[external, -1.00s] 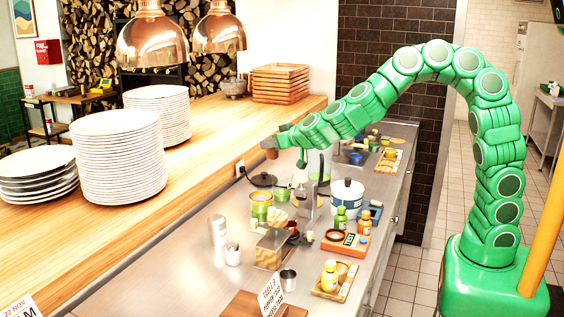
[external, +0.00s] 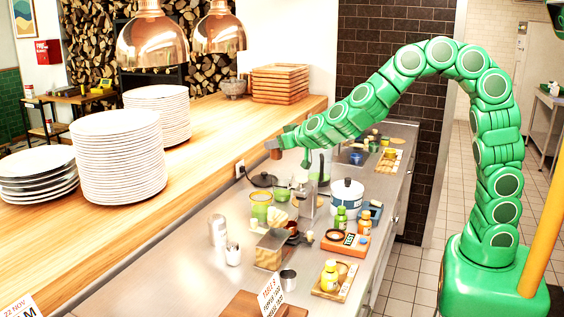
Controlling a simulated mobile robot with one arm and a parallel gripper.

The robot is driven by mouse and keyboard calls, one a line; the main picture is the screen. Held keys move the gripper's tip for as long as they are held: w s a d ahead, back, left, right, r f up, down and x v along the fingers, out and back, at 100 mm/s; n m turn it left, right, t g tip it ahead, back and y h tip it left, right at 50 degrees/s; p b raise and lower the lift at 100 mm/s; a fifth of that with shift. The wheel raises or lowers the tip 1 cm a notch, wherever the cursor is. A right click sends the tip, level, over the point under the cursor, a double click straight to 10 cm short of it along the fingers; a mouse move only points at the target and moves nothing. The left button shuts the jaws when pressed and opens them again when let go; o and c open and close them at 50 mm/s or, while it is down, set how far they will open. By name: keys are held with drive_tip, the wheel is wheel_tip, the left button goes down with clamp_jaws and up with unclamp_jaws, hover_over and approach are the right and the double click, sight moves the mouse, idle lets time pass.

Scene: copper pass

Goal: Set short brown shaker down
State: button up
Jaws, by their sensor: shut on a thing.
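The short brown shaker (external: 272,149) is at the tip of my green arm. My gripper (external: 282,144) is shut on it and holds it up above the steel counter, near the front edge of the wooden shelf as seen here. The shaker is small in this view, and the fingers hide part of it. The steel counter (external: 190,277) runs beneath the arm.
Plate stacks (external: 119,160) fill the wooden shelf. Copper lamps (external: 153,43) hang above. The counter's left front is fairly clear.

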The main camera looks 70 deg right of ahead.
drive_tip(key=shift+r, duration=0.1)
drive_tip(key=shift+r, duration=2.35)
drive_tip(key=w+a+n+g+y, duration=0.1)
drive_tip(key=w+a+n+y, duration=0.25)
drive_tip(key=a, duration=0.65)
drive_tip(key=w+a+f+n+y, duration=0.1)
drive_tip(key=w+a+n+y, duration=0.3)
drive_tip(key=a, duration=0.7)
drive_tip(key=w+a+n+g+y, duration=0.15)
drive_tip(key=a+n+y, duration=0.3)
drive_tip(key=a, duration=0.55)
drive_tip(key=s+a+n+g+y, duration=0.2)
drive_tip(key=s+a+n+g, duration=0.25)
drive_tip(key=a, duration=0.25)
drive_tip(key=s+a+r+n+g+y, duration=0.1)
drive_tip(key=s+a+n+g, duration=0.3)
drive_tip(key=a, duration=0.4)
drive_tip(key=s+a+n+g+y, duration=0.25)
drive_tip(key=a+n+g, duration=0.2)
drive_tip(key=a, duration=0.25)
drive_tip(key=shift+m+g, duration=0.25)
drive_tip(key=shift+m, duration=0.05)
drive_tip(key=f, duration=2.1)
drive_tip(key=shift+s, duration=0.4)
drive_tip(key=shift+f, duration=0.1)
